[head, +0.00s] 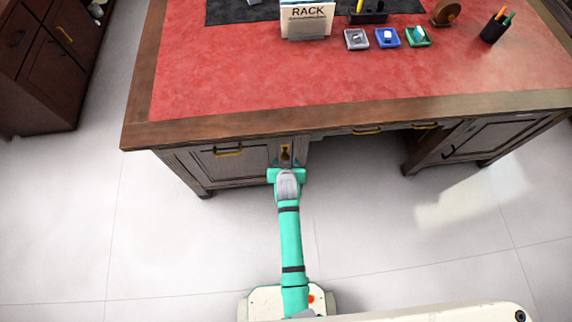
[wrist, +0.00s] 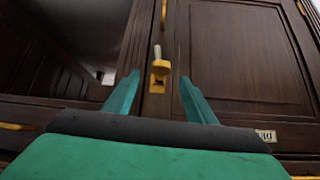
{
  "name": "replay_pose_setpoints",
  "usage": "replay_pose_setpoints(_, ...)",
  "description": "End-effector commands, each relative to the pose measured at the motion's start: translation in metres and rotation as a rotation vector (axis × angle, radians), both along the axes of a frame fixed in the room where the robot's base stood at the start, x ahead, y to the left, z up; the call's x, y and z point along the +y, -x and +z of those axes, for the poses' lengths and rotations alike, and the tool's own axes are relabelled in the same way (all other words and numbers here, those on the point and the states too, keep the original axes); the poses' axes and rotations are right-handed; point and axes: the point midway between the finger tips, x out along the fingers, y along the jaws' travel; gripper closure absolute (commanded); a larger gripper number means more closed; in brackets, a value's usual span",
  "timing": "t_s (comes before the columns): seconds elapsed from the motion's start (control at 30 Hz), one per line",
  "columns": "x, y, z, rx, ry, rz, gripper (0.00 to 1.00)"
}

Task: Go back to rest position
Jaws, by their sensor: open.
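My gripper (head: 287,170) is low in front of the dark wooden desk (head: 230,130), facing the front of its left cabinet. In the wrist view my gripper (wrist: 158,84) is open, with its two teal fingers spread apart. A brass key or knob (wrist: 160,66) shows between the fingers at a brass lock plate (wrist: 159,85) on the cabinet front. The fingers appear apart from it on both sides. In the head view a brass fitting (head: 285,153) shows just above my gripper.
The desk's red leather top (head: 330,80) carries a rack sign (head: 307,18), small grey (head: 356,39), blue (head: 387,37) and green (head: 417,37) trays, and a pen cup (head: 495,27). A dark cabinet (head: 45,60) stands at left. The pale floor (head: 180,250) beside my arm is clear.

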Motion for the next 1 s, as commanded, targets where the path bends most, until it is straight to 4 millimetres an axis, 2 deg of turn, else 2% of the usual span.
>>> replay_pose_setpoints(0.1, 0.0, 0.012, 0.012, 0.0, 0.001, 0.001, 0.49)
replay_pose_setpoints(0.27, 0.002, 0.019, 0.022, -0.001, 0.0, 0.001, 0.49)
replay_pose_setpoints(0.57, 0.001, 0.022, 0.023, 0.0, 0.001, 0.001, 0.49)
replay_pose_setpoints(0.67, -0.002, 0.029, 0.022, -0.007, 0.005, 0.001, 0.49)
replay_pose_setpoints(0.77, -0.007, 0.046, 0.023, -0.03, 0.017, 0.007, 0.49)
replay_pose_setpoints(1.0, -0.016, 0.119, 0.039, -0.139, 0.055, 0.042, 0.49)
